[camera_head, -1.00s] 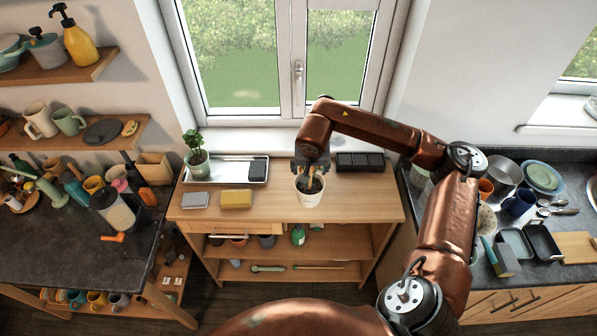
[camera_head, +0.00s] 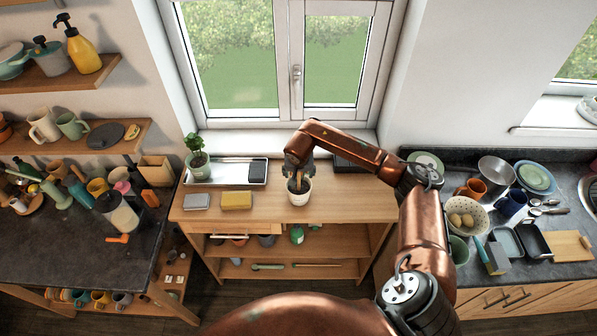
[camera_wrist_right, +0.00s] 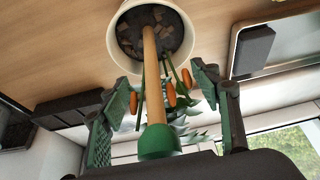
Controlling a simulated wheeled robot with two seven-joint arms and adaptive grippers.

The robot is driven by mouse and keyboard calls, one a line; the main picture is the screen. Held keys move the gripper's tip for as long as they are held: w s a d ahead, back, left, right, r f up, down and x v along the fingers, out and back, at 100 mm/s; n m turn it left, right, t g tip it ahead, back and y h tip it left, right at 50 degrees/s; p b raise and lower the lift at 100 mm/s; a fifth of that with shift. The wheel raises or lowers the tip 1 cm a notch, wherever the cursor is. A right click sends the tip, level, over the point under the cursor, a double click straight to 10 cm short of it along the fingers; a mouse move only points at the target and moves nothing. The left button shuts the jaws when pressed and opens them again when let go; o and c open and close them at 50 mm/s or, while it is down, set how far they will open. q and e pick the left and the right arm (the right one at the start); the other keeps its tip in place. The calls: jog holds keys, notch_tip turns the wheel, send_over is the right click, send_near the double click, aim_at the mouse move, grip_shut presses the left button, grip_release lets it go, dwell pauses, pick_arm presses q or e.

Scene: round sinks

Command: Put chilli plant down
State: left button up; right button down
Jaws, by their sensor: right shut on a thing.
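The chilli plant stands upright in a white pot (camera_head: 299,194) at the middle of the wooden bench. I cannot tell whether the pot rests on the top or hovers just above it. In the right wrist view the chilli plant (camera_wrist_right: 170,85) shows orange chillies, green stems and a wooden stick with a green end. Soil fills the pot (camera_wrist_right: 118,50) there. My right gripper (camera_head: 299,175) points down over the pot. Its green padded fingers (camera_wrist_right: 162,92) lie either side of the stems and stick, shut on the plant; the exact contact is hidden. My left gripper is not in view.
On the wooden bench (camera_head: 350,203), a metal tray (camera_head: 221,172), a leafy potted plant (camera_head: 197,160), a grey block (camera_head: 197,201) and a yellow sponge (camera_head: 237,200) stand left of the pot. The bench's right front is clear.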

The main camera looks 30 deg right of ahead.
jog(key=shift+f+b, duration=0.1)
jog(key=shift+b, duration=0.2)
jog(key=c, duration=0.7)
grip_release()
jog(key=shift+r, duration=0.3)
jog(key=b+v, duration=0.2)
jog(key=v, duration=0.8)
jog(key=shift+r, duration=0.2)
jog(key=shift+s+a+r, duration=0.2)
jog(key=shift+s+r, duration=0.1)
jog(key=shift+r, duration=0.3)
